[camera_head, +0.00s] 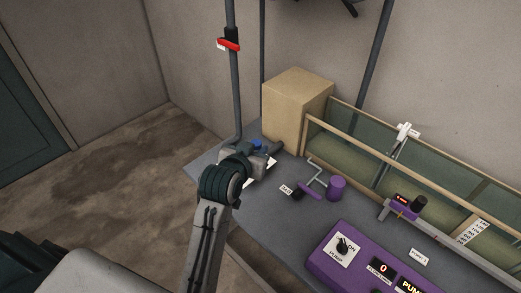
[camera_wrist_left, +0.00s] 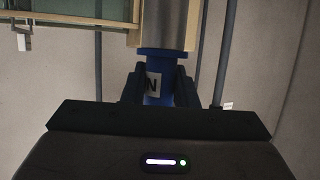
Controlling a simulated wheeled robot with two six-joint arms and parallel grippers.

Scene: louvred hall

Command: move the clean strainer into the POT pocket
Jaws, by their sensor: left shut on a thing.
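In the left wrist view my left gripper (camera_wrist_left: 160,88) is shut on a blue part with a white label, on which the letter N shows. A silver cylinder joins this blue part, so I take the held thing as the clean strainer (camera_wrist_left: 165,25). Its blue part also shows at the gripper in the head view (camera_head: 258,144). I cannot make out a pocket marked POT. My right gripper is not in view.
A tan box (camera_head: 296,105) stands behind the gripper, beside a long glass tank (camera_head: 375,150). A purple cup (camera_head: 336,187) and a purple-handled valve (camera_head: 309,190) are to the right. A purple pump panel (camera_head: 350,262) is at the front. A grey pole (camera_head: 234,90) rises behind.

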